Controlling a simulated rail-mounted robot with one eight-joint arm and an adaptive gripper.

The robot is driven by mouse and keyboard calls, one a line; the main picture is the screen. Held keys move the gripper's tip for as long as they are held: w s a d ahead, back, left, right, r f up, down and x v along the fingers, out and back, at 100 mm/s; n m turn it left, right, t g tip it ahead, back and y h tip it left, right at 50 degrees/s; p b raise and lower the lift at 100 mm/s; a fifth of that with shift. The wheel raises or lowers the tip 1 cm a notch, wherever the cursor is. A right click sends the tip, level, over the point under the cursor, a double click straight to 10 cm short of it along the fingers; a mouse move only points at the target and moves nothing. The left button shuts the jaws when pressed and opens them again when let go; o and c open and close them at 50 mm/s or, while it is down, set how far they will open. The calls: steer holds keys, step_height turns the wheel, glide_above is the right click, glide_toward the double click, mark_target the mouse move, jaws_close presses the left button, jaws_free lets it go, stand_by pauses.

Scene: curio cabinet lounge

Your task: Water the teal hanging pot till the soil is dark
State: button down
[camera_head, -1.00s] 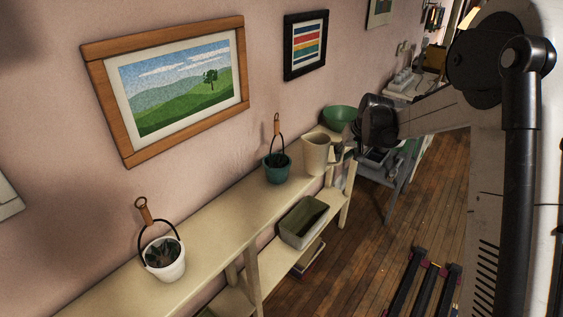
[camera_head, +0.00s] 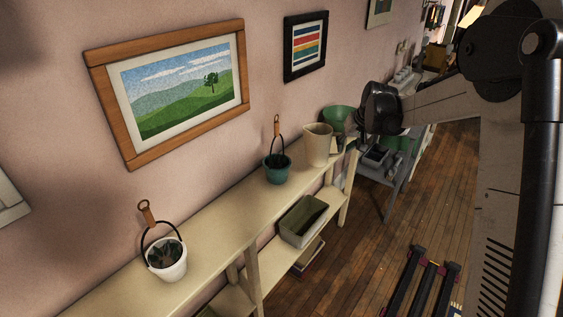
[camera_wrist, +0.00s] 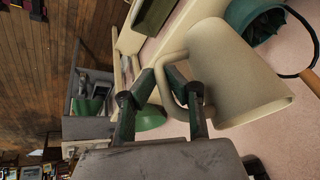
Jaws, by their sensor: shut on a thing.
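The teal pot (camera_head: 276,169) stands on the cream shelf top in the head view, its black wire handle and wooden grip upright. It also shows at the top right of the wrist view (camera_wrist: 262,28); its soil colour cannot be made out. A cream jug (camera_head: 317,147) is just right of the teal pot, apart from it. In the wrist view the jug (camera_wrist: 238,75) fills the right side. My gripper (camera_wrist: 158,82) is shut on the jug's handle. The jug seems roughly upright, perhaps slightly tilted; what it holds is hidden.
A white pot (camera_head: 166,260) with a plant stands at the near left of the shelf (camera_head: 215,220). A grey-green planter box (camera_head: 303,221) sits on the lower shelf. A green bowl (camera_head: 336,116) is behind the jug. The shelf between the two pots is clear.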

stand_by(0.3)
steer(key=s+b, duration=0.1)
steer(key=s, duration=1.4)
steer(key=shift+d, duration=0.25)
stand_by(2.0)
